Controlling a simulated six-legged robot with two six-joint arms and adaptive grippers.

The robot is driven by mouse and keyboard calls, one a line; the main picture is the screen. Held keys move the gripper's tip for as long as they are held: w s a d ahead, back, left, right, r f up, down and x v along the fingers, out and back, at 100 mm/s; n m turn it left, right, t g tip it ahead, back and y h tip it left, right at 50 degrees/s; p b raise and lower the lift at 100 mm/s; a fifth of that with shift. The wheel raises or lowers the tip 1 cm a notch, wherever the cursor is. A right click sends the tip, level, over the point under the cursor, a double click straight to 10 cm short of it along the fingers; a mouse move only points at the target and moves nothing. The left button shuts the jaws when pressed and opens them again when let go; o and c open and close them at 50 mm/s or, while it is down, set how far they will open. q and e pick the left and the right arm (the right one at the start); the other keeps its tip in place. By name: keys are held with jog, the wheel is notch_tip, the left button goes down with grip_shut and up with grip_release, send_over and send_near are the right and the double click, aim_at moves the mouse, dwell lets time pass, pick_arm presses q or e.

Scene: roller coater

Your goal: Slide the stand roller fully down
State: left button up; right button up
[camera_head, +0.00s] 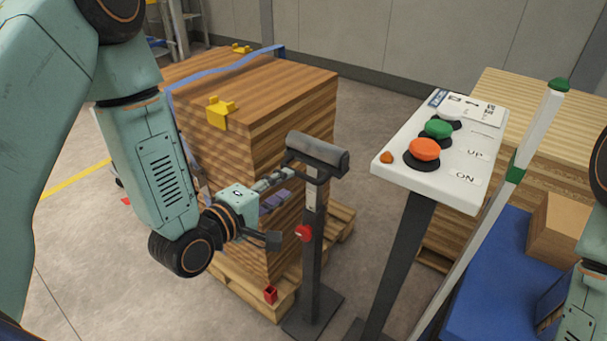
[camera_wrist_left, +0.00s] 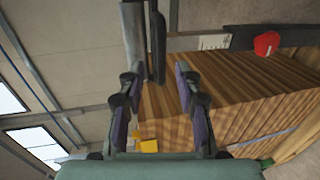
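The stand roller (camera_head: 318,152) is a grey cylinder on a dark bracket atop a black post (camera_head: 312,262), with a red knob (camera_head: 303,233) on the post. It stands raised near the top of the wood stack. My left gripper (camera_head: 280,207) is just left of the post, below the roller. Its fingers are apart and nothing is held. In the left wrist view, the roller (camera_wrist_left: 133,45) lies ahead of the open fingers (camera_wrist_left: 155,85), and the red knob (camera_wrist_left: 267,43) is at the right. Contact with the stand cannot be told. My right gripper is not in view.
A wood stack (camera_head: 290,90) with yellow clips and a blue strap stands on a pallet (camera_head: 341,222) behind the stand. A control panel (camera_head: 398,172) with coloured buttons stands to the right. A green-and-white pole (camera_head: 486,235) and a blue surface (camera_head: 500,262) are farther right.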

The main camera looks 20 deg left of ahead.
aim_at(300, 177)
pick_arm(q)
jog(key=b+x, duration=0.1)
jog(key=x, duration=0.5)
jog(key=shift+w+d+f, duration=0.15)
jog(key=shift+w+d, duration=0.05)
jog(key=shift+w, duration=0.1)
jog(key=shift+w+f, duration=0.1)
jog(key=shift+w, duration=0.2)
jog(key=shift+s, duration=0.15)
jog(key=c, duration=0.3)
grip_shut()
